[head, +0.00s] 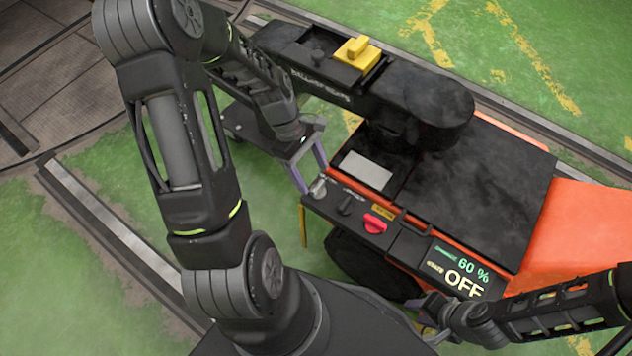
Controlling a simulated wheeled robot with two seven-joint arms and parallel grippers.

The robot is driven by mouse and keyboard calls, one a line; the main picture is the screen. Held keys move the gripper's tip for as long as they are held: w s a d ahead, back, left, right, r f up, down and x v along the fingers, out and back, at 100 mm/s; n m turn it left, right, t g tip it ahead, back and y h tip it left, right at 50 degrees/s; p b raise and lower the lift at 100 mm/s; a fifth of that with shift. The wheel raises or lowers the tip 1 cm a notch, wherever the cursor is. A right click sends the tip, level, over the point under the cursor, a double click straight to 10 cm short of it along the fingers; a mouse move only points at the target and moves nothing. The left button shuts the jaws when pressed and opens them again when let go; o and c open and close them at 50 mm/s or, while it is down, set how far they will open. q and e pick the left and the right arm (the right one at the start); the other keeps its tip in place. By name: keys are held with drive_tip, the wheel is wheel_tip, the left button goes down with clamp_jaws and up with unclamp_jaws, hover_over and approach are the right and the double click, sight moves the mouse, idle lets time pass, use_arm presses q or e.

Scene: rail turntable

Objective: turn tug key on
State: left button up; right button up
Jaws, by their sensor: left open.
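The orange and black tug (480,195) stands on the green floor. Its control panel (400,243) has a small grey key-like piece (318,188) at the left end, a black knob (345,205) and a red knob (376,222). The display (458,272) reads 60 % and OFF. My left gripper (311,172) is open, its purple fingers pointing down just above and around the grey piece; I cannot tell whether they touch it. My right gripper (425,308) is low at the tug's near side, partly hidden, and its jaw state is unclear.
A yellow switch (357,54) sits on the tug's black arm (410,95). A light grey pad (366,171) lies beside the panel. Rails (120,245) run along the floor on both sides.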

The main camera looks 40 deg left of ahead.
sight(318, 185)
use_arm(q)
drive_tip(key=shift+b+x, duration=0.35)
drive_tip(key=shift+x, duration=1.45)
drive_tip(key=shift+c, duration=0.2)
drive_tip(key=c, duration=1.3)
